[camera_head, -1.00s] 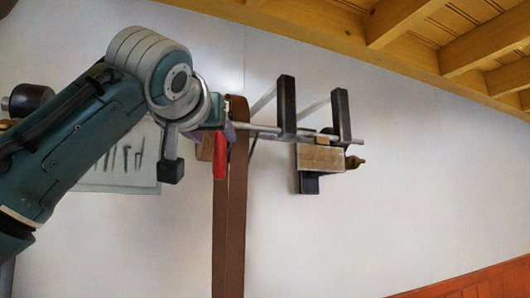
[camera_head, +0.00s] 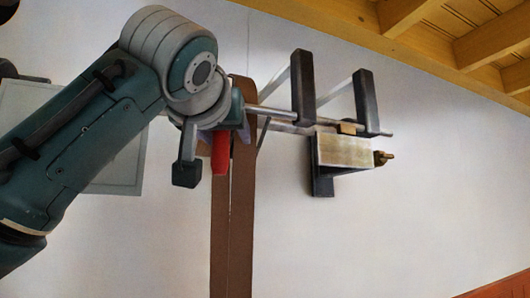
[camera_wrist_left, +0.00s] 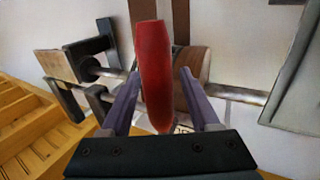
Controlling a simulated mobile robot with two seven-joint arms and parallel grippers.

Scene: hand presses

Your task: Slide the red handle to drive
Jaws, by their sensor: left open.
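The red handle (camera_head: 220,152) hangs at the left end of a horizontal metal rod in the head view, partly hidden by my left wrist. In the left wrist view the red handle (camera_wrist_left: 154,75) stands large in the middle. My left gripper (camera_wrist_left: 159,78) is open, with one purple-grey finger on each side of the handle; I cannot tell whether either finger touches it. In the head view the gripper (camera_head: 210,130) is mostly hidden behind my wrist. My right gripper is not in view.
A brown vertical strap or post (camera_head: 232,220) runs down beside the handle. Two dark brackets (camera_head: 303,85) and a wooden block (camera_head: 346,151) sit along the rod to the right. A pale panel (camera_head: 120,160) is behind my arm. The wall at right is clear.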

